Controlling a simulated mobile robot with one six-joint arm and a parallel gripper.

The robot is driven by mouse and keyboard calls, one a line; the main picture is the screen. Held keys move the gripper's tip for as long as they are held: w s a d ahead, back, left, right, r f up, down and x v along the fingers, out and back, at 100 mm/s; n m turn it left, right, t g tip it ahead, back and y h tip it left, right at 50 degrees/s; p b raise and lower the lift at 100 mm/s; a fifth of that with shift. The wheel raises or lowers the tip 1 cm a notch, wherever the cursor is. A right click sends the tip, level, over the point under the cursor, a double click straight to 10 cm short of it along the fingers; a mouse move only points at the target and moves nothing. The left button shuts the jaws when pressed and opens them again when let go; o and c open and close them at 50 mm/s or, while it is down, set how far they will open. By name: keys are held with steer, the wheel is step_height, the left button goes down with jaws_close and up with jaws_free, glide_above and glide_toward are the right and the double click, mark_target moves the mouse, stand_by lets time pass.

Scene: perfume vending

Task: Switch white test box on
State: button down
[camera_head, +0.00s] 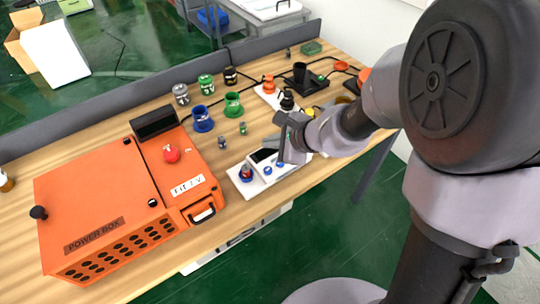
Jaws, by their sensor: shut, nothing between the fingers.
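The white test box (240,182) lies near the front edge of the wooden table, right of the orange power box. It has a dark display (262,155), small blue buttons (268,170) and a red and blue knob (246,173) at its left end. My gripper (284,157) comes in from the right, shut and empty, over the box's right part. It hides some of that part. I cannot tell whether it touches the box. The state of the box's switch is too small to read.
The orange power box (100,200) with a red button (171,153) fills the table's left. Blue (202,122) and green (233,108) cups and several small canisters stand behind the test box. Black and orange devices (300,80) stand at the back right. A grey panel (150,105) edges the table's far side.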

mark_target(270, 171)
step_height(270, 171, down, 8)
steer(key=b, duration=0.7)
steer(key=shift+f, duration=0.2)
steer(key=shift+f+b, duration=0.2)
steer(key=shift+b, duration=0.3)
steer(key=shift+f, duration=0.1)
stand_by(1.1)
steer(key=shift+f+b, duration=0.3)
steer(key=shift+b, duration=0.3)
steer(key=shift+f+b, duration=0.45)
steer(key=shift+b, duration=0.1)
stand_by(0.4)
steer(key=shift+r, duration=0.1)
steer(key=shift+r+p, duration=0.65)
steer(key=shift+r, duration=0.15)
